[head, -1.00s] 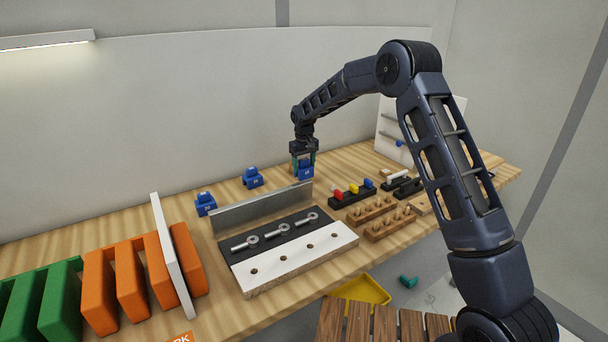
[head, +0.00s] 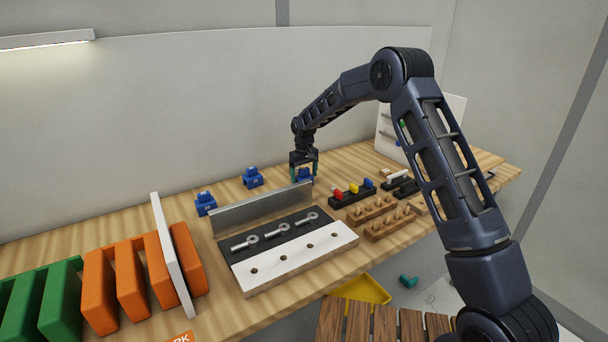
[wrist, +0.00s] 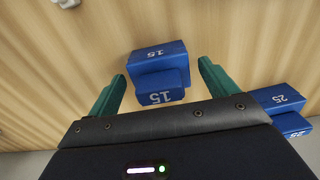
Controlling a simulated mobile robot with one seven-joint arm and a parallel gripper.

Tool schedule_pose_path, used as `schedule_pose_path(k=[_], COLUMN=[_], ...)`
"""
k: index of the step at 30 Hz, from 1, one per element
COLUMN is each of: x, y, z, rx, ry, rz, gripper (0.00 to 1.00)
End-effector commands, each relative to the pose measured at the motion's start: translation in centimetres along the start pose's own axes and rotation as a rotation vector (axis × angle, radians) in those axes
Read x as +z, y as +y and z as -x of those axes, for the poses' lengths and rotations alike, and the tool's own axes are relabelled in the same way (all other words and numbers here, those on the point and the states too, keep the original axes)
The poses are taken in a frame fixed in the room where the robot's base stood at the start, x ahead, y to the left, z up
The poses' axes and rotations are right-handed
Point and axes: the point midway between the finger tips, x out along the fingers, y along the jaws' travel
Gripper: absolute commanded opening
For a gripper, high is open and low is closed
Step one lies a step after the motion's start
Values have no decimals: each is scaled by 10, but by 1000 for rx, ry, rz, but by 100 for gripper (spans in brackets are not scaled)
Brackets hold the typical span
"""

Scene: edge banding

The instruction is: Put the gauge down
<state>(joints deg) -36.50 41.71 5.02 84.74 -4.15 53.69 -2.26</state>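The blue gauge (wrist: 160,72), a stepped block marked 15, appears to rest on the wooden bench. My gripper (wrist: 162,72) is open, with one teal finger on each side of the gauge and gaps between fingers and block. In the head view my gripper (head: 304,174) points down over the gauge (head: 304,176), behind the right end of the metal fence. The gripper partly hides the gauge there.
Blue blocks (head: 252,177) and (head: 205,204) stand to the left along the back; one marked 25 (wrist: 280,98) shows in the wrist view. A metal fence (head: 262,208) and white drilled board (head: 295,257) lie in front. A rack with coloured pieces (head: 352,193) stands right.

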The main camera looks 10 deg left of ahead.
Motion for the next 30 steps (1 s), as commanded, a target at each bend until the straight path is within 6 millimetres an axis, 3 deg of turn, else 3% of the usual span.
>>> schedule_pose_path(k=[10,24,30], x=[0,0,0], y=[0,0,0], z=[11,96,117], rx=[0,0,0], ry=[1,2,0], rz=[0,-1,0], gripper=[85,85,85])
